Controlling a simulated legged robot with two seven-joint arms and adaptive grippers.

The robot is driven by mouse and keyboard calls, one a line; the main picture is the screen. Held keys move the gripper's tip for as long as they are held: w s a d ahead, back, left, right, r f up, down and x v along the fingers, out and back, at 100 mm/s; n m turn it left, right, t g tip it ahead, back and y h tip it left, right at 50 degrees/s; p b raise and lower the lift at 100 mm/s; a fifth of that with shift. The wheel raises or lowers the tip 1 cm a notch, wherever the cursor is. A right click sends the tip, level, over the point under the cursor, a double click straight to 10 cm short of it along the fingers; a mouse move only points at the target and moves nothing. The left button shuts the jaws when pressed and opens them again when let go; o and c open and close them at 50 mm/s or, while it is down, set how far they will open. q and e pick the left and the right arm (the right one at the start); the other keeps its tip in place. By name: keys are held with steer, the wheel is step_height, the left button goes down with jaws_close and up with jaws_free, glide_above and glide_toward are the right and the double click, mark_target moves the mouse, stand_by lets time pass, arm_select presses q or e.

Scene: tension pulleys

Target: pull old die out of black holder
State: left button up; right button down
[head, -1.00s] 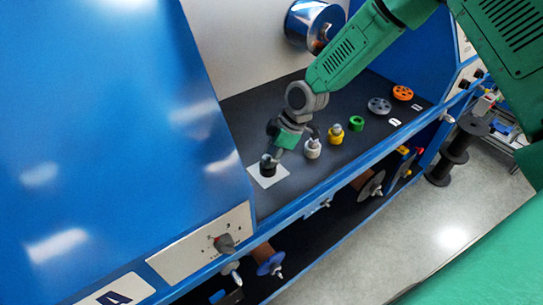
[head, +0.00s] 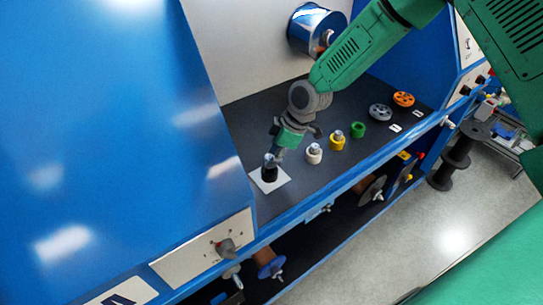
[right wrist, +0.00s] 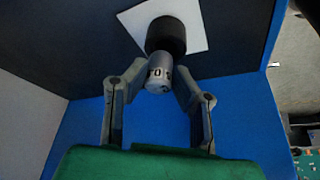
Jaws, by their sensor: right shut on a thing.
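The black holder (head: 269,174) stands upright on a white square plate (head: 283,180) at the left end of the dark shelf. The old die, a silver cylinder with dark marks (right wrist: 159,74), shows in the right wrist view in front of the black holder (right wrist: 166,36). My right gripper (right wrist: 158,82) has one finger on each side of the die and is shut on it. In the head view this gripper (head: 273,156) is just above the holder. I cannot tell how deep the die sits in the holder. My left gripper is not in view.
To the right on the shelf (head: 300,192) stand a white holder (head: 314,154), a yellow holder (head: 337,141), a green ring (head: 358,130), a grey wheel (head: 380,112) and an orange wheel (head: 403,99). A blue machine wall (head: 120,130) stands close on the left.

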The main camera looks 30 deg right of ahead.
steer(key=shift+a+r, duration=0.3)
steer(key=shift+a, duration=0.2)
steer(key=shift+w+p+v, duration=0.2)
steer(key=shift+p+v, duration=0.8)
steer(key=shift+v, duration=0.2)
steer(key=shift+a+r+p, duration=0.1)
steer(key=shift+r+p, duration=0.35)
steer(key=shift+r, duration=0.25)
steer(key=shift+a+r, duration=0.15)
steer(key=shift+r, duration=0.15)
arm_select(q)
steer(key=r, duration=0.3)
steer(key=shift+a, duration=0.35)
arm_select(e)
steer(key=shift+a, duration=0.1)
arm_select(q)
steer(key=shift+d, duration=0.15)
arm_select(e)
steer(key=shift+f, duration=0.15)
